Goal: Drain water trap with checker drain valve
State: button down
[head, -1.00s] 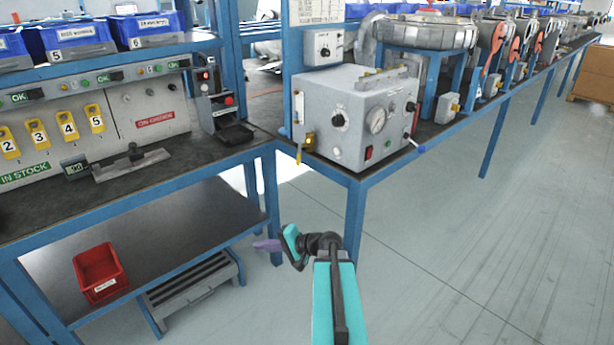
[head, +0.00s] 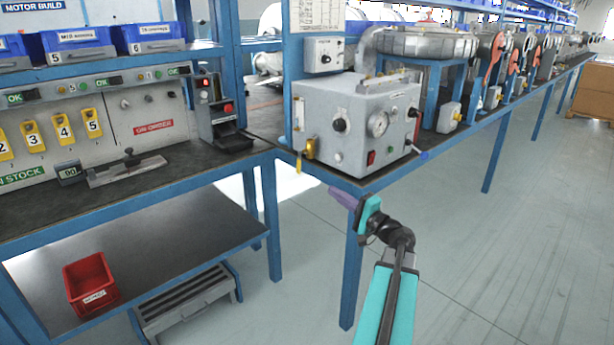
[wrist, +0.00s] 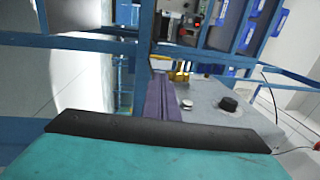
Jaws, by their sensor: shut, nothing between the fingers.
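The checker (head: 350,152) is a grey box on the bench corner, with a round gauge (head: 378,124), a black knob, a red switch and a blue-tipped lever (head: 421,155). At its left front edge is a small brass-yellow fitting (head: 310,148), with a yellow part (head: 299,164) hanging beside it; I cannot tell which is the drain valve. My gripper (head: 337,193) has purple fingers, shut and empty, in front of and below the checker, apart from it. In the wrist view, the fingers (wrist: 160,98) point toward the checker (wrist: 222,102), with yellow parts (wrist: 180,74) just beyond the tips.
The blue-framed bench (head: 345,182) has its corner leg close to my gripper. A second bench at left holds a stock panel (head: 95,118). Under it are a red bin (head: 91,282) and a grey step (head: 184,298). Open floor (head: 480,270) lies to the right.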

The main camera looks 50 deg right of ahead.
aim_at(300, 169)
jog(key=shift+w, duration=0.15)
jog(key=w, duration=0.4)
jog(key=w+r+b, duration=0.1)
jog(key=w, duration=0.4)
jog(key=w+d+r+b, duration=0.1)
jog(key=w, duration=0.3)
jog(key=shift+w, duration=0.3)
jog(key=shift+s+d+f+b, duration=0.1)
jog(key=shift+d+f+b, duration=0.1)
jog(key=shift+b, duration=0.45)
jog(key=shift+a, duration=0.1)
jog(key=shift+w+a+b, duration=0.1)
jog(key=shift+w+b, duration=0.15)
jog(key=shift+b, duration=0.1)
